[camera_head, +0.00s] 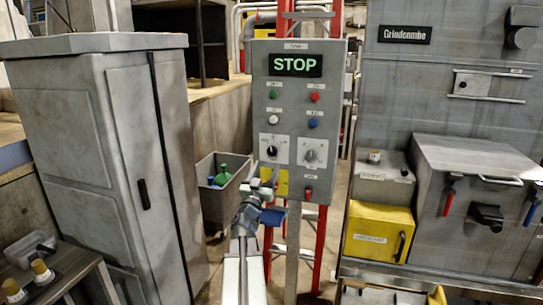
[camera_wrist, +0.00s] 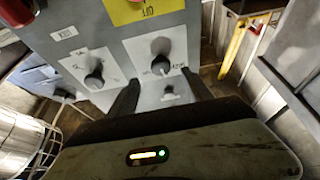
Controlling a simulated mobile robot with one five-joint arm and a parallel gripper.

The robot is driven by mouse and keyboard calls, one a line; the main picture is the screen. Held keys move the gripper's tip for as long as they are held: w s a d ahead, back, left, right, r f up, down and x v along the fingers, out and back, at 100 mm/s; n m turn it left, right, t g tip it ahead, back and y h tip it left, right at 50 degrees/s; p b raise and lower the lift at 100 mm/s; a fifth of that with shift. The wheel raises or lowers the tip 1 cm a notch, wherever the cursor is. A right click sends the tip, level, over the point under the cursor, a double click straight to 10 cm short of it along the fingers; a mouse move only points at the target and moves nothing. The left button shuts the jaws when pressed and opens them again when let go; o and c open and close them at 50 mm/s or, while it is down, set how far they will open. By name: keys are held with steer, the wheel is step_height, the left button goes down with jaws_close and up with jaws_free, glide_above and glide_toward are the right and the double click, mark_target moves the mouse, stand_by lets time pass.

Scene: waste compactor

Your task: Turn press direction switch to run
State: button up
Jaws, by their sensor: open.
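A grey control panel (camera_head: 341,130) stands upright ahead of me, with a green lit STOP display (camera_head: 296,65). It has two rotary switches on white plates: a left one (camera_head: 272,150) and a right one (camera_head: 310,155). Their labels are too small to read, so I cannot tell which is the press direction switch. My gripper (camera_head: 263,182) is in front of the panel's lower left. In the wrist view, the panel appears turned over. There, the open gripper (camera_wrist: 163,80) points at the head view's left switch (camera_wrist: 160,65), its knob just beyond the fingertips; contact is unclear. The other switch (camera_wrist: 95,80) is outside the fingers.
A yellow plate (camera_head: 281,184) and a red knob (camera_head: 308,191) sit low on the panel. A grey cabinet (camera_head: 120,150) stands left, with a grey bin (camera_head: 221,200) beside it. A grey machine (camera_head: 470,215) and a yellow box (camera_head: 378,230) stand right.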

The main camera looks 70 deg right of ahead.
mark_target(271, 153)
steer(key=p+x, duration=0.2)
steer(key=x, duration=0.5)
steer(key=shift+w+d+p, duration=0.1)
steer(key=shift+d+p, duration=0.15)
steer(key=shift+p, duration=0.1)
jaws_close()
